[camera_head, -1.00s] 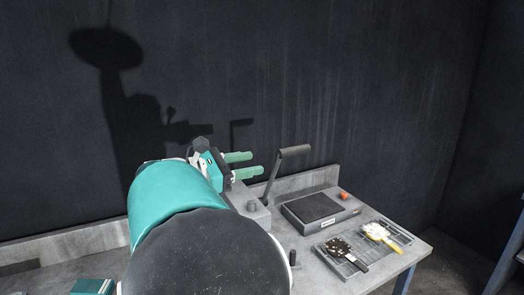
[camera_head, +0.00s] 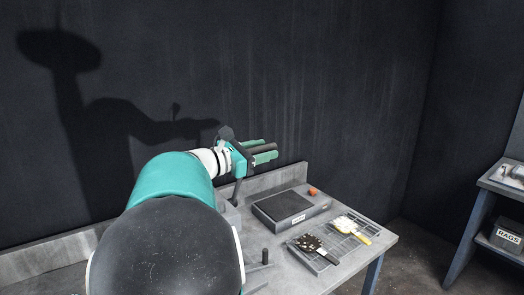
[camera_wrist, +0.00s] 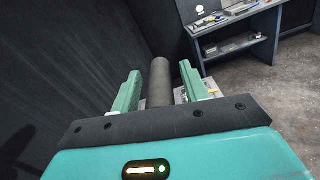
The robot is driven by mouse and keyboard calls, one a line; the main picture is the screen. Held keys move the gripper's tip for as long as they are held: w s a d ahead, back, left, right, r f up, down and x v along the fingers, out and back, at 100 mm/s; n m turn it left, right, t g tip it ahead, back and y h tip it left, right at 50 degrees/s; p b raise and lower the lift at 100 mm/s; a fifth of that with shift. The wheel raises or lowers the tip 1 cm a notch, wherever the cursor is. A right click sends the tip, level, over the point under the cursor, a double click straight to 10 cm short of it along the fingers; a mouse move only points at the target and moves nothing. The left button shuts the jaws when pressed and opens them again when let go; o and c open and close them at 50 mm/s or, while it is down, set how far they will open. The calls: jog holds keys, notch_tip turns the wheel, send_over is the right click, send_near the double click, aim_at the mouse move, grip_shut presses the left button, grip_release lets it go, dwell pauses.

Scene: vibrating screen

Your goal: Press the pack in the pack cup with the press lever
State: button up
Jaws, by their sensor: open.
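The press lever's dark handle (camera_head: 264,149) stands at the back of the bench, with its thin shaft (camera_head: 237,191) running down below my gripper. My gripper (camera_head: 267,150) is open, with its green fingers on either side of the handle. In the wrist view the handle (camera_wrist: 160,84) lies lengthwise between my two fingers (camera_wrist: 162,80), and a gap shows on each side. The lever's base is mostly hidden behind my arm. I cannot make out the pack cup or the pack in either view.
A grey box with a dark top plate (camera_head: 288,205) and an orange knob (camera_head: 312,191) stands right of the lever. A second bench (camera_head: 494,181) stands far right.

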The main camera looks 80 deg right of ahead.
jog(key=shift+s, duration=0.15)
grip_shut()
dwell(0.4)
